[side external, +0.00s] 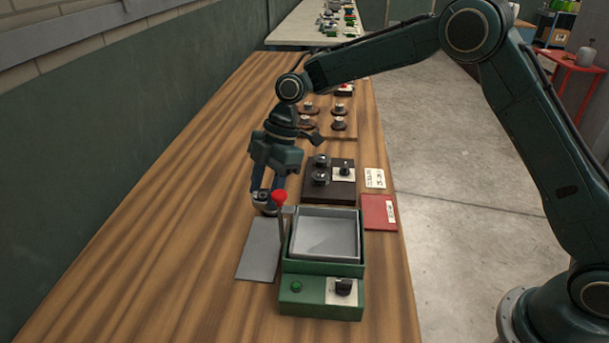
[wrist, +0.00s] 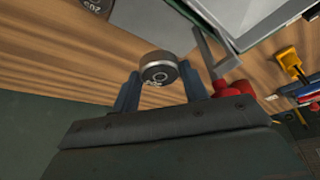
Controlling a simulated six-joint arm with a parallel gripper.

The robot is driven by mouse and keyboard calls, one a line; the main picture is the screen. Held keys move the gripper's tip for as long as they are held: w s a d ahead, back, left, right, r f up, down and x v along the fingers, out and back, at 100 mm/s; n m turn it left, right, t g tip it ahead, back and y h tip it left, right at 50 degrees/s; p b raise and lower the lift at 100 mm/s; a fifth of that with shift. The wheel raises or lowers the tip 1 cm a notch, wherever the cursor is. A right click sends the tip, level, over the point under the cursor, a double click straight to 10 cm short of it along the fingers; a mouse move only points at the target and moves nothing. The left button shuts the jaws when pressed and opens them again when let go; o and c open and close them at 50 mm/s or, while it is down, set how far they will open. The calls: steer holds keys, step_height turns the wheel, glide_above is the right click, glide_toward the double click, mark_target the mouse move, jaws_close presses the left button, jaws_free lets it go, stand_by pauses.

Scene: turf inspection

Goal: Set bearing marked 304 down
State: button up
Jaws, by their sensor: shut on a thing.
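My gripper (side external: 268,193) is shut on a round steel bearing (wrist: 160,70) with a dark centre. In the wrist view the bearing sits between the two blue-grey fingers; the small pale marking on its face is too blurred to read. In the side view my gripper is low over the wooden bench, just beyond the far edge of a bare grey plate (side external: 259,250). The fingers partly hide the bearing there, and I cannot tell whether it touches the bench.
A green machine (side external: 318,298) with a grey tray stands right of the plate. Its red-knobbed lever (side external: 280,196) is close to my gripper. A dark block (side external: 315,193) with round parts and a red card (side external: 379,212) lie beyond. The bench is clear at left.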

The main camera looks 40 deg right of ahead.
mark_target(258, 200)
steer(key=n, duration=0.1)
steer(key=a+n+g, duration=0.1)
steer(key=n, duration=0.1)
steer(key=f+n, duration=0.1)
steer(key=n, duration=0.1)
steer(key=shift+s+a+f+g, duration=0.1)
steer(key=shift+s+a+g, duration=0.2)
steer(key=shift+a, duration=0.1)
steer(key=shift+s+a+f+n+g+h, duration=0.15)
steer(key=shift+f+n+g+h, duration=0.15)
steer(key=shift+n, duration=0.6)
steer(key=shift+s+a+f+n+g+h, duration=0.15)
steer(key=shift+n+g+h, duration=0.15)
steer(key=shift+n, duration=0.6)
steer(key=shift+w+f, duration=0.1)
steer(key=shift+f, duration=0.05)
steer(key=shift+f, duration=1.9)
steer(key=shift+f, duration=0.1)
steer(key=shift+f, duration=1.9)
steer(key=shift+f, duration=0.1)
steer(key=o, duration=1.2)
